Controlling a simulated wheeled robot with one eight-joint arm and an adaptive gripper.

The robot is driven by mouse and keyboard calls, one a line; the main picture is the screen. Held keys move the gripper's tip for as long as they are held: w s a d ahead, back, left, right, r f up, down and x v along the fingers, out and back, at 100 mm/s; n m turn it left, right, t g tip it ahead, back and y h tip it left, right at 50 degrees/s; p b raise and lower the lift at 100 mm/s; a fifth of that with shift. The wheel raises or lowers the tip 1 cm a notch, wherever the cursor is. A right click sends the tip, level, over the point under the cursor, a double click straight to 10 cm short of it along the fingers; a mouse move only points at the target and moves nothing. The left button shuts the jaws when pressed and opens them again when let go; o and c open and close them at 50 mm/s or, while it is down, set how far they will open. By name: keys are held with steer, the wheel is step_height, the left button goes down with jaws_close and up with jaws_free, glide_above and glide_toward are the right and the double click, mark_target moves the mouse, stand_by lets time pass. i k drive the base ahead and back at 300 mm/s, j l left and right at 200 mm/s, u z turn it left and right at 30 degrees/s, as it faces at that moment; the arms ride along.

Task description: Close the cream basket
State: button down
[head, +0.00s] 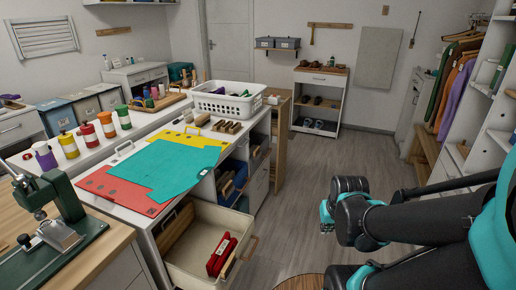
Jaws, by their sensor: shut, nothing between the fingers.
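The cream basket (192,270) is a pull-out box with a pale front and a wooden handle (240,257), in the lower middle of the head view. It stands pulled out from the white cubby unit (146,232), under its top, with its inside open to view. A red item (221,255) lies in it near the front. Black and teal links of my arm fill the lower right, apart from the basket and to its right. I cannot make out any gripper fingers there.
Coloured sheets (170,170) and a white laundry basket (228,101) lie on the unit's top. A workbench with a green press (62,215) stands at the left. Grey floor (300,180) is free between the unit and my arm. Clothes hang at the right.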

mark_target(185, 263)
steer(key=k+j, duration=0.2)
steer(key=k, duration=0.3)
steer(key=k+j, duration=0.2)
steer(key=k, duration=0.25)
